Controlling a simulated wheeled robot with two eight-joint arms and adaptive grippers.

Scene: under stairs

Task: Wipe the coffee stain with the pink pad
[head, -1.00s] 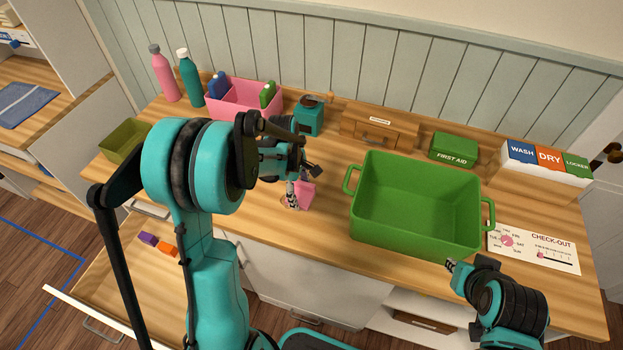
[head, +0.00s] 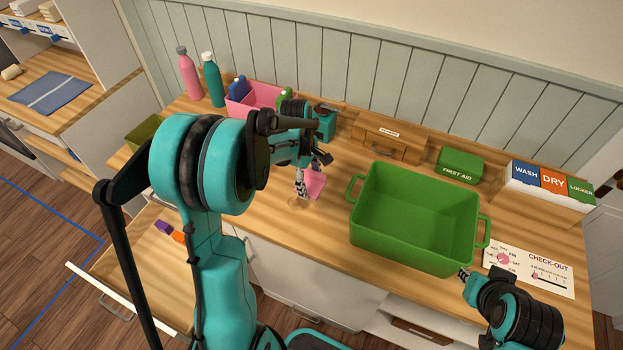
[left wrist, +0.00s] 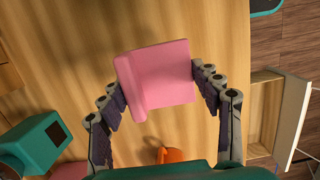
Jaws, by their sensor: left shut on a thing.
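The pink pad (head: 315,185) is at the wooden counter top, left of the green bin. My left gripper (head: 302,182) is shut on it; in the left wrist view the pad (left wrist: 158,75) sits between the two fingers. I cannot tell whether the pad touches the wood. A faint brownish coffee stain (head: 297,202) shows on the counter just in front and left of the pad, partly hidden by the gripper finger. My right gripper (head: 463,272) is by the green bin's front right corner; its jaws are too small to read.
The large green bin (head: 415,218) stands right of the pad. A teal grinder (head: 326,124), pink caddy (head: 258,98) and wooden drawer box (head: 385,140) stand behind. A check-out sheet (head: 530,270) lies at right. An open drawer (head: 135,262) juts out at lower left.

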